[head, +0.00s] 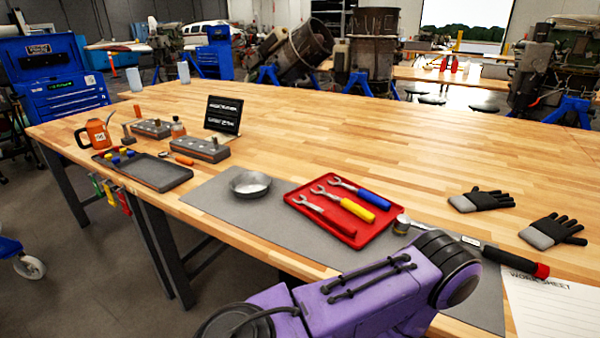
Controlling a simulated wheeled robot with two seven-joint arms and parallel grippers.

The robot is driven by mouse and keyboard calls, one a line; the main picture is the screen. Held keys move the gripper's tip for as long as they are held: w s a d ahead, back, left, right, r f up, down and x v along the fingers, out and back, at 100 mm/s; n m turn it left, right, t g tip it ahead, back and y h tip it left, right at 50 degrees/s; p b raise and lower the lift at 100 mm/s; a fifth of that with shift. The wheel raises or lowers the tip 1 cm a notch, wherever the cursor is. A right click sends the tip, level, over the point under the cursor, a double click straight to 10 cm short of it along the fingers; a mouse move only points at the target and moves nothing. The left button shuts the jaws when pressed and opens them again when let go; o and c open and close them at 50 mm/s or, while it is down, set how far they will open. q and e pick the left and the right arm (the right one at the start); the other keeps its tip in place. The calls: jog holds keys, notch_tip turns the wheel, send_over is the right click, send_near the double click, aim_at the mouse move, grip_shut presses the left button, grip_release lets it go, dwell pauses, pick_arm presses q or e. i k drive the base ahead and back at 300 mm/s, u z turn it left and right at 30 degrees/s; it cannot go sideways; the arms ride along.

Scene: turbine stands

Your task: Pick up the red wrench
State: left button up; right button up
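The red wrench (327,214) lies in the red tray (371,232) on the workbench, nearest the tray's front left side. A yellow-handled wrench (350,200) and a blue-handled wrench (366,192) lie beside it in the same tray, apart from it. My purple arm reaches in from the bottom, in front of the tray, and leaves the red wrench uncovered. Neither of my grippers shows in the head view.
The tray sits on a grey mat (215,202) with a metal bowl (250,184) to its left. A long black-and-red-handled tool (510,261), a worksheet (550,308) and dark gloves (482,200) lie to the right. The bench (330,120) behind is clear.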

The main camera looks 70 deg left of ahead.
aim_at(346, 227)
jog(key=k, duration=0.4)
jog(key=u, duration=1)
